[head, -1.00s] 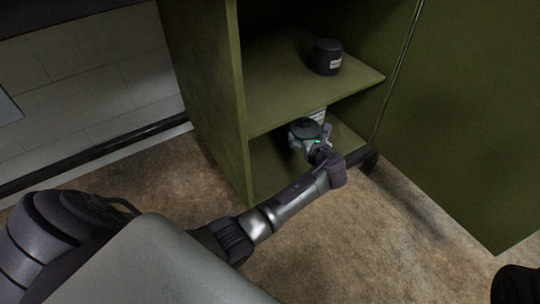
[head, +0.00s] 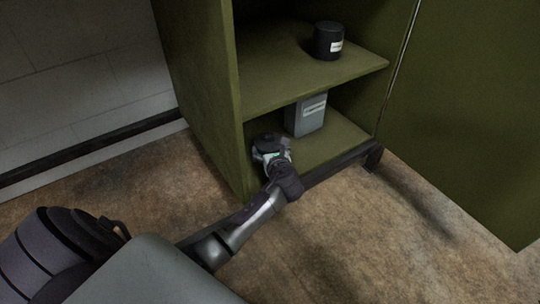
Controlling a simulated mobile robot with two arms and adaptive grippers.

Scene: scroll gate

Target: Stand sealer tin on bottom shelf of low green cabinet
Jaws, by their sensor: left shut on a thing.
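The low green cabinet (head: 241,95) stands open, with a middle shelf and a bottom shelf (head: 335,143). My left gripper (head: 270,152) is at the front left of the bottom shelf space. It is shut on a dark, round-topped tin (head: 267,142), the likely sealer tin. The tin's lower part is hidden by the gripper, so I cannot tell whether it touches the shelf. My right gripper is not in view.
A grey rectangular can (head: 307,116) with a pale label stands on the bottom shelf, right of my gripper. A black round tin (head: 328,41) stands on the middle shelf. The open green door (head: 465,120) is at the right. Free shelf room shows right of the grey can.

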